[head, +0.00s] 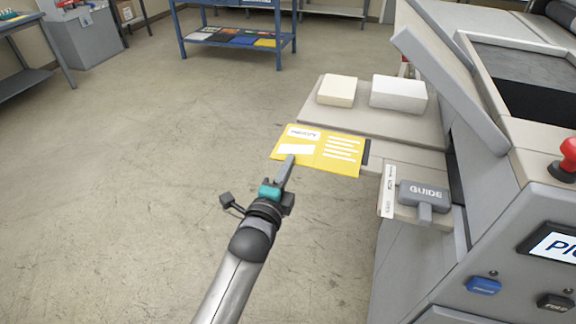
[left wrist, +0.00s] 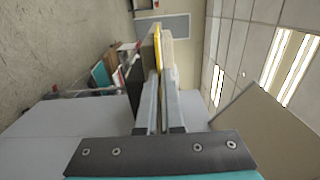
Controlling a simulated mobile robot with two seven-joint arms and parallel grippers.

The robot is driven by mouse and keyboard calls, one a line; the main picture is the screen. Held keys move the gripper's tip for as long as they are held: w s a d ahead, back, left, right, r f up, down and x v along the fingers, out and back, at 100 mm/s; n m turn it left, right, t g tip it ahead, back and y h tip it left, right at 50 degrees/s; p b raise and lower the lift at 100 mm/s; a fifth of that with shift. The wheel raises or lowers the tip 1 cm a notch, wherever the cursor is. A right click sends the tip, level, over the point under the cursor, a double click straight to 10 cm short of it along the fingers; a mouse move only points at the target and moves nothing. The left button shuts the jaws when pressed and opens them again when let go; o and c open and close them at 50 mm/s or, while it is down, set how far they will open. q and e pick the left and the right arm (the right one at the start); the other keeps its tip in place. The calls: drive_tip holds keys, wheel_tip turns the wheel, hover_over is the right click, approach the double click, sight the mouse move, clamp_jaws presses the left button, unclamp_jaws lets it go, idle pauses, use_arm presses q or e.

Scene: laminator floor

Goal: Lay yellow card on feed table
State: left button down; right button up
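The yellow card (head: 318,158) has white label patches and white lines, and lies roughly flat in the head view. My left gripper (head: 290,161) is shut on its near left edge. In the left wrist view the fingers (left wrist: 160,78) are close together, with the card's thin yellow edge (left wrist: 158,42) between and beyond them. The card's right end overlaps the left edge of the feed table (head: 405,158) in the picture; I cannot tell whether it touches. A dark strip (head: 366,152) shows beside that end. My right gripper is not in view.
A cream block (head: 337,90) and a white block (head: 398,94) sit on the shelf behind. A grey guide (head: 424,192) stands on the feed table's near side, by a labelled strip (head: 388,190). The machine (head: 500,215) fills the right.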

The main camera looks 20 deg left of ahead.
use_arm(q)
drive_tip(key=c, duration=1.1)
unclamp_jaws()
drive_tip(key=shift+f, duration=0.1)
drive_tip(key=shift+o, duration=0.2)
drive_tip(key=s+p, duration=0.1)
drive_tip(key=s, duration=1.1)
drive_tip(key=shift+a, duration=0.2)
